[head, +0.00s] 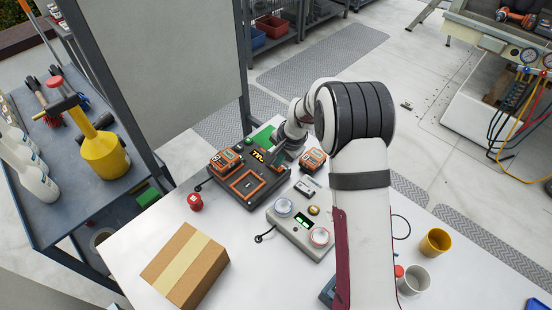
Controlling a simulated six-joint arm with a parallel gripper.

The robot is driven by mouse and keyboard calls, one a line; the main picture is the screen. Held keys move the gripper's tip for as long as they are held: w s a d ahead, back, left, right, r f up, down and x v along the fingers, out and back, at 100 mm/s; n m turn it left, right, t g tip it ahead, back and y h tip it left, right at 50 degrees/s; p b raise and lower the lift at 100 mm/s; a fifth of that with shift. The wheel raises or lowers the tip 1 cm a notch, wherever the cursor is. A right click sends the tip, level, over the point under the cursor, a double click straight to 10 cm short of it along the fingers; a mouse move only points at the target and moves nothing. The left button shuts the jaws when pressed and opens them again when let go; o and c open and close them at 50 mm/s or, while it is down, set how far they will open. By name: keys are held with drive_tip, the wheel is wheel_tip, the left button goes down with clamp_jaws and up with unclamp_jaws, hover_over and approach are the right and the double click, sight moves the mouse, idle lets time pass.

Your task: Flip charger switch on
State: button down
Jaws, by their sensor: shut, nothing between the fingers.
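The charger (247,192) is a dark box with orange-edged bays on the white table. An orange and black battery (226,160) sits on its left part, and another bay looks empty. Yellow markings (258,156) show on its back part. I cannot make out the switch or its position. My gripper (274,158) is shut and empty at the charger's back right, close to the yellow markings. I cannot tell whether it touches the charger.
Another orange battery (313,160) lies right of the charger. A grey device with round dials (297,229), a red cap-like item (195,202) and a cardboard box (185,264) stand nearer.

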sight(279, 168)
wheel_tip(279, 168, up, 14)
drive_tip(key=shift+s+d, duration=0.15)
idle(0.3)
